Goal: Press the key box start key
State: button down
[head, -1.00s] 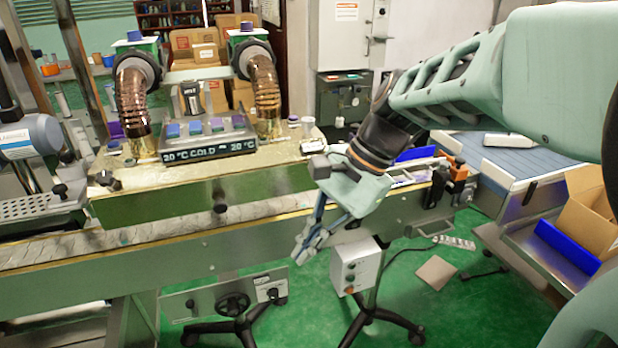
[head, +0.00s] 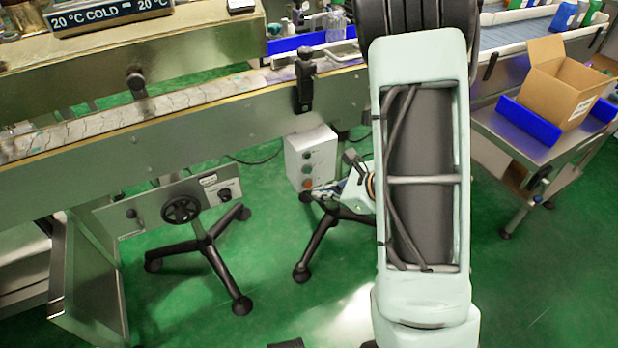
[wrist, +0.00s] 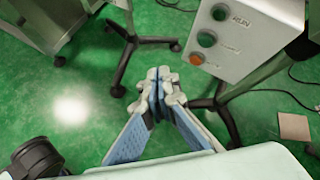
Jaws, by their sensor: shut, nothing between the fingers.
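The key box (head: 312,158) is a pale grey box on a dark stand, below the front of the conveyor in the head view. It also shows at the top right of the wrist view (wrist: 247,38). Its face carries a dark upper key (wrist: 220,12), a dark middle key (wrist: 207,38) and an orange lower key (wrist: 197,59). The upper label seems to read RUN; the others are too small to read. My gripper (wrist: 160,84) is shut and empty, apart from the box and below-left of the orange key in the wrist view. In the head view my arm hides most of it.
The conveyor (head: 200,135) runs above the box. A handwheel (head: 181,209) on a wheeled stand is to its left. At the right stand a steel table (head: 530,150) and a cardboard box (head: 560,85). Green floor (head: 270,270) is open in front.

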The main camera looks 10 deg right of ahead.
aim_at(308, 170)
jog(key=shift+m+h, duration=0.5)
jog(key=shift+m, duration=0.2)
jog(key=d+f, duration=0.3)
jog(key=shift+s+f, duration=0.1)
jog(key=shift+s, duration=0.15)
jog(key=shift+w, duration=0.1)
jog(key=w+a+p, duration=0.1)
jog(key=w+a, duration=0.1)
jog(key=w, duration=0.6)
jog(key=shift+a, duration=0.35)
jog(key=shift+w, duration=0.2)
jog(key=shift+w+a, duration=0.1)
jog(key=shift+w, duration=0.2)
